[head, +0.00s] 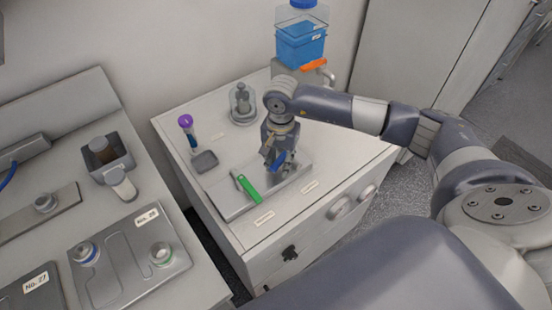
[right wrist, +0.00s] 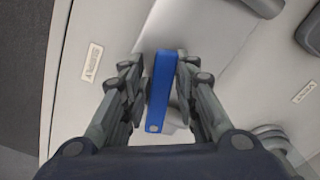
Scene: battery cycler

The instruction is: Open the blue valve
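The blue valve handle (head: 284,163) is a narrow bar on the plate on the middle cabinet, partly hidden by my right gripper in the head view. My right gripper (head: 274,160) points down over it. In the right wrist view the blue handle (right wrist: 160,90) stands slightly tilted between the two fingers of my right gripper (right wrist: 161,75). The fingers are close to both its sides; whether they press on it I cannot tell. My left gripper is not in view.
A green handle (head: 246,187) lies beside the blue one on the same grey plate (head: 226,202). A purple-capped tube (head: 187,127) and a glass-covered item (head: 242,103) stand behind. A container of blue liquid (head: 300,45) stands at the back. Another bench (head: 196,289) is at left.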

